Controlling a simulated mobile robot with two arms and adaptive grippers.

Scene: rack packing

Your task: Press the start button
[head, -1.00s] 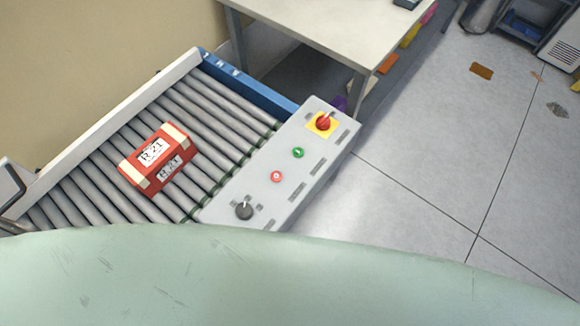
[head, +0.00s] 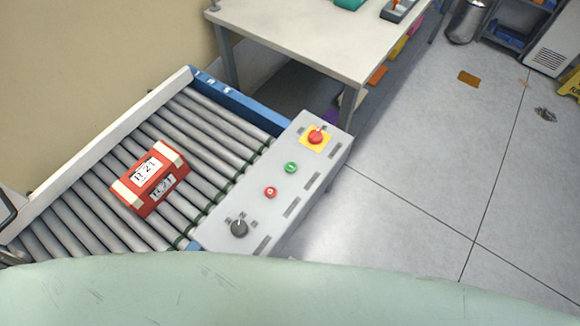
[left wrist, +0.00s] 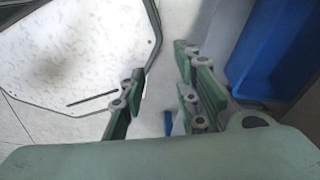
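The start button is most likely the green button (head: 291,168) on the grey control panel (head: 256,207) at the end of the roller conveyor. A red button (head: 270,192) sits beside it, with a red emergency stop (head: 315,137) on a yellow plate above and a dark rotary knob (head: 239,228) below. My left gripper (left wrist: 155,115) shows in the left wrist view, its green-padded fingers apart with nothing between them. Neither gripper shows in the head view, so none is seen near the panel. My right gripper is out of view.
A red box (head: 150,180) with white labels lies on the conveyor rollers (head: 205,130). A white table (head: 310,40) stands behind the panel. The floor right of the panel is clear. A blue bin (left wrist: 265,50) shows near my left gripper in the left wrist view.

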